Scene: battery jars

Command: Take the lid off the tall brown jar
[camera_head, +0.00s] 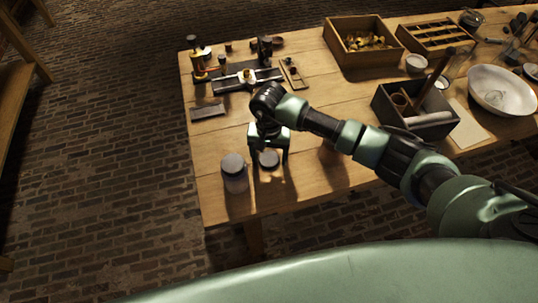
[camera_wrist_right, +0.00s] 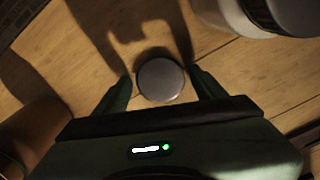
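The tall brown jar (camera_head: 330,154) stands on the table, its upper part hidden behind my right arm in the head view. Its brown side shows in the wrist view at the left edge (camera_wrist_right: 30,132); I cannot clearly tell its top. A round grey lid (camera_wrist_right: 160,79) lies between the fingertips of my right gripper (camera_wrist_right: 160,84), with narrow gaps on both sides. The lid appears to be down at the tabletop, apart from the brown jar. It also shows in the head view (camera_head: 268,159). My right gripper (camera_head: 269,160) is open, pointing down. My left gripper is out of view.
A dark open box (camera_head: 428,124) stands to the right.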

